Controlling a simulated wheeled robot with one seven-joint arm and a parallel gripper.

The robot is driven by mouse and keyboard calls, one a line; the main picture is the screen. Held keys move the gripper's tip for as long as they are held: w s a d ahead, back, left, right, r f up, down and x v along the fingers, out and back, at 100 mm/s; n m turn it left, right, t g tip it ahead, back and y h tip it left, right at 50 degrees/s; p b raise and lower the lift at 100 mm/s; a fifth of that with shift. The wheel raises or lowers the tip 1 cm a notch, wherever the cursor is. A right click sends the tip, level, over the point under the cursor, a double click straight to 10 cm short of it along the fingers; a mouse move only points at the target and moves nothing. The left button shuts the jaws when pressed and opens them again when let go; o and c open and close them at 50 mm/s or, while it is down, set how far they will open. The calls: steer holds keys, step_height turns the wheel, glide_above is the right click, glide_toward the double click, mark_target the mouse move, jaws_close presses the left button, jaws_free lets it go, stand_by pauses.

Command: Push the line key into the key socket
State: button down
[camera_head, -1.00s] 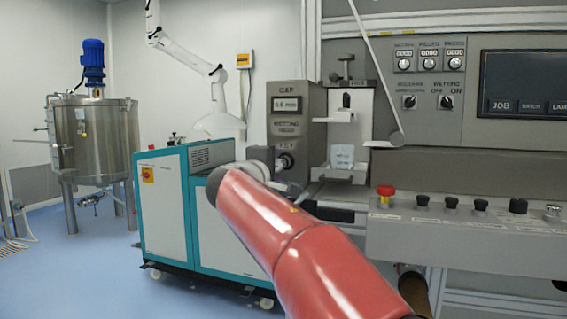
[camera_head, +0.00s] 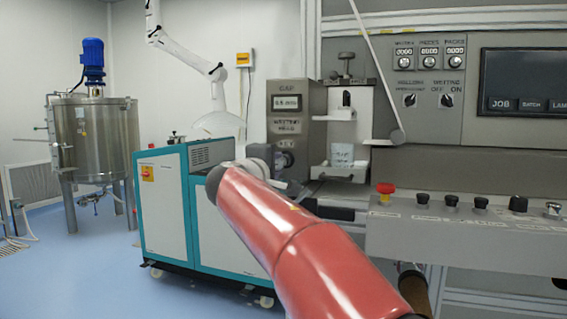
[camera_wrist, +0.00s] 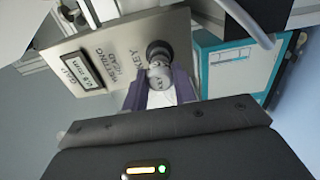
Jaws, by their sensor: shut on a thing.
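The line key (camera_wrist: 159,76) is a small grey piece with a rounded head, between the two fingers of my gripper (camera_wrist: 160,94) in the wrist view. My gripper is shut on it. The key socket (camera_wrist: 159,50) is a dark round fitting on the grey gap panel, directly beyond the key and partly covered by it. I cannot tell how deep the key sits, or whether it is in the socket. In the head view the socket area (camera_head: 286,158) shows under the KEY label; my red arm hides most of the gripper and the key.
The gap panel (camera_head: 286,108) carries a small display. A white-topped stand (camera_head: 343,155) is just right of it. A control ledge with a red button (camera_head: 385,190) juts out further right. A teal and white cabinet (camera_head: 170,200) stands at left. Blue floor is open further left.

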steer(key=b+v, duration=0.4)
steer(key=v, duration=0.5)
stand_by(1.2)
